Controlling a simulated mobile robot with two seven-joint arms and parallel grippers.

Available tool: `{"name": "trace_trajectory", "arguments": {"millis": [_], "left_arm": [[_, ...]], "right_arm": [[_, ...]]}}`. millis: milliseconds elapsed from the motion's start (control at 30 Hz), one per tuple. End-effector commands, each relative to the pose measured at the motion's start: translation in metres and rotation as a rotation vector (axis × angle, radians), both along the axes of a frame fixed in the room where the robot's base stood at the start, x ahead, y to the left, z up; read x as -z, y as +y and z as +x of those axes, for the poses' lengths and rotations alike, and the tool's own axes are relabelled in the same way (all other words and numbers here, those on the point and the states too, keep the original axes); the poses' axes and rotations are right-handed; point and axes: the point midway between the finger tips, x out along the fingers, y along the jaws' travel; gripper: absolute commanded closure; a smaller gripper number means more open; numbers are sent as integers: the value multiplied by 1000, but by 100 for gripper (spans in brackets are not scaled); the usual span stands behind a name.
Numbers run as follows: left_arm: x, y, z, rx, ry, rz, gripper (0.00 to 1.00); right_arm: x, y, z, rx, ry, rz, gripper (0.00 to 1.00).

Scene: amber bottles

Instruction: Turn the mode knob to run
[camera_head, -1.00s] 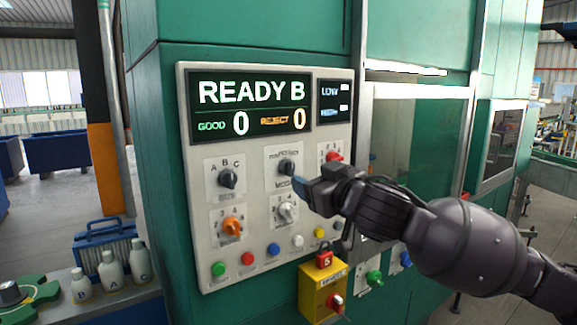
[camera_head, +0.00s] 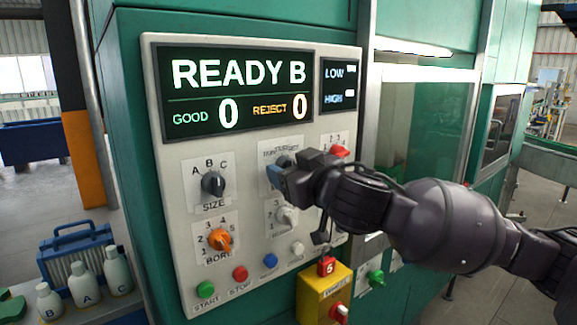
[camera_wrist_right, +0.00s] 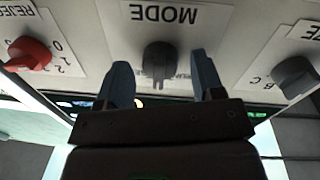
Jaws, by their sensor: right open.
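The dark mode knob (camera_head: 284,160) is on the light control panel (camera_head: 165,110), in the upper middle of its switches. My right gripper (camera_head: 275,176) is at this knob and partly covers it and its label in the head view. In the right wrist view the panel appears upside down. There the mode knob (camera_wrist_right: 158,58) sits between the two blue-grey fingers, with a gap on each side. The jaws are open. The position labels around the knob are mostly hidden, so its setting cannot be read. My left gripper is not in view.
The display (camera_head: 238,88) reads READY B, with good 0 and reject 0. The dark size knob (camera_head: 212,184) is left of the mode knob, the red reject knob (camera_wrist_right: 30,53) on its other side. An orange knob (camera_head: 219,239) and coloured buttons lie below.

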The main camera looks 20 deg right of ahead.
Motion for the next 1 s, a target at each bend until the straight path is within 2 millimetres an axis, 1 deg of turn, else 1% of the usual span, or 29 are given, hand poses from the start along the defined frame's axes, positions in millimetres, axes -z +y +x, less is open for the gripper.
{"name": "trace_trajectory", "arguments": {"millis": [133, 167, 400, 467, 500, 767, 1000], "left_arm": [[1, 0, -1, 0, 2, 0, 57], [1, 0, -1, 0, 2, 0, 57], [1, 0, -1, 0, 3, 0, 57], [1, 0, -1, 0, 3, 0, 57], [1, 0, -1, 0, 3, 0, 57], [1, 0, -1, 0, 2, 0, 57], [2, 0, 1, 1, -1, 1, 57]], "right_arm": [[0, 0, 0, 0, 0, 0, 38], [0, 0, 0, 0, 0, 0, 40], [0, 0, 0, 0, 0, 0, 77], [0, 0, 0, 0, 0, 0, 86], [0, 0, 0, 0, 0, 0, 88], [0, 0, 0, 1, -11, -31, 88], [1, 0, 0, 0, -56, -157, 88]]}}
